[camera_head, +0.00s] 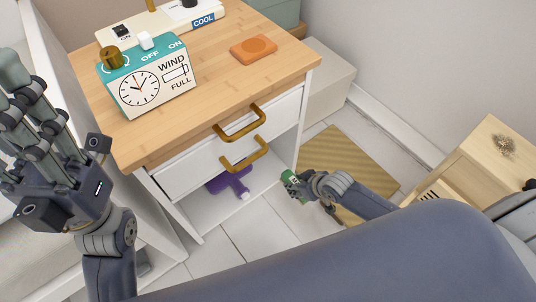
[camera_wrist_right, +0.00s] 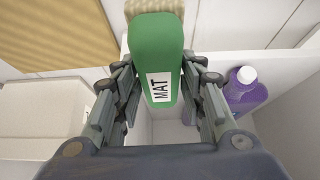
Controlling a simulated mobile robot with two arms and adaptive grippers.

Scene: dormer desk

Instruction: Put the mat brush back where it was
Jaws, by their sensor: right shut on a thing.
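The mat brush (camera_head: 291,179) is in my right gripper (camera_head: 300,187), low in front of the desk's open lower compartment. In the right wrist view, its green body (camera_wrist_right: 156,45) with a white "MAT" label sits between the two sides of my right gripper (camera_wrist_right: 160,85), which is shut on it.
A purple bottle (camera_wrist_right: 243,88) is in the lower compartment (camera_head: 233,212). A tan mat (camera_head: 338,152) lies on the floor beside the desk. A wooden box (camera_head: 480,160) stands at the right. The desktop holds a teal clock device (camera_head: 150,82) and an orange pad (camera_head: 253,48).

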